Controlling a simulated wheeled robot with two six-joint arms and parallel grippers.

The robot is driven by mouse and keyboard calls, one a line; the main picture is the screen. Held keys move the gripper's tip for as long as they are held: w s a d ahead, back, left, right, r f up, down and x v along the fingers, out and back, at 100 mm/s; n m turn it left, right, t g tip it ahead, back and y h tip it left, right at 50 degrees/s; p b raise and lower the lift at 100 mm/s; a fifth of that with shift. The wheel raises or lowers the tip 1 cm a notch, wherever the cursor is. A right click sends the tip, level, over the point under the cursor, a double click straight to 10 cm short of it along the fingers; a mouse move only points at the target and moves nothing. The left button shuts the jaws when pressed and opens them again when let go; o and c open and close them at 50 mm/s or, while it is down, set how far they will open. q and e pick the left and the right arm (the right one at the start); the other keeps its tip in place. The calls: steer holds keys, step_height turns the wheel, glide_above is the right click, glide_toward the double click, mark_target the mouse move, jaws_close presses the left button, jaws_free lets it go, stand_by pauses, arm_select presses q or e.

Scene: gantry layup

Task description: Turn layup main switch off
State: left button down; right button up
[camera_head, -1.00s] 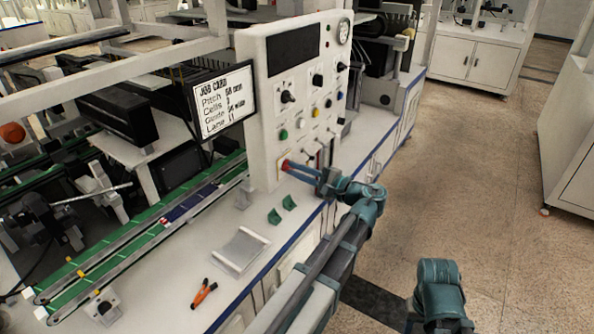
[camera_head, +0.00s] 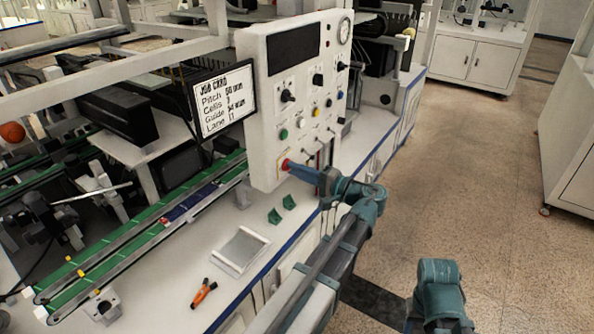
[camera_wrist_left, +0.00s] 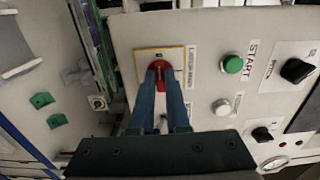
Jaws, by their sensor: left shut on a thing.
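The layup main switch is a red rotary handle (camera_wrist_left: 160,74) on a yellow-edged plate at the lower corner of the white control panel (camera_head: 258,125). In the head view a bit of its red (camera_head: 285,164) shows at the fingertips. My left gripper (camera_head: 291,167) reaches the panel from the right. In the left wrist view its two blue fingers (camera_wrist_left: 162,72) are closed on the red handle, one on each side. The fingers hide part of the handle, and I cannot read its setting. Of my right arm only a teal part shows at the bottom right; its gripper is not seen.
A green START button (camera_wrist_left: 232,64) and a white button (camera_wrist_left: 221,106) sit beside the switch, with black knobs further along. A job card screen (camera_head: 222,98) stands left of the panel. Green brackets (camera_head: 289,202), a tray (camera_head: 240,250) and an orange-handled tool (camera_head: 203,292) lie on the bench.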

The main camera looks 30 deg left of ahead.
arm_select(q)
steer(key=c, duration=0.9)
jaws_free()
steer(key=s+d, duration=0.1)
steer(key=d, duration=1.3)
steer(key=shift+s+a, duration=0.1)
steer(key=s+f+g+h, duration=0.1)
steer(key=s+f+h, duration=0.4)
steer(key=f, duration=0.5)
steer(key=s+f+h, duration=0.3)
steer(key=f+h, duration=0.5)
steer(key=f, duration=0.2)
steer(key=s+d+r+m+h+p, duration=0.1)
steer(key=s+d+h+p, duration=0.1)
steer(key=d, duration=0.6)
steer(key=s+d+r+m+h+p, duration=0.1)
steer(key=s+d+r+m+p, duration=0.1)
steer(key=s+d, duration=0.3)
steer(key=d+p, duration=0.1)
steer(key=d, duration=0.2)
steer(key=shift+s+r+g+h, duration=0.15)
steer(key=shift+r+g+h, duration=0.15)
steer(key=shift+g+h, duration=0.1)
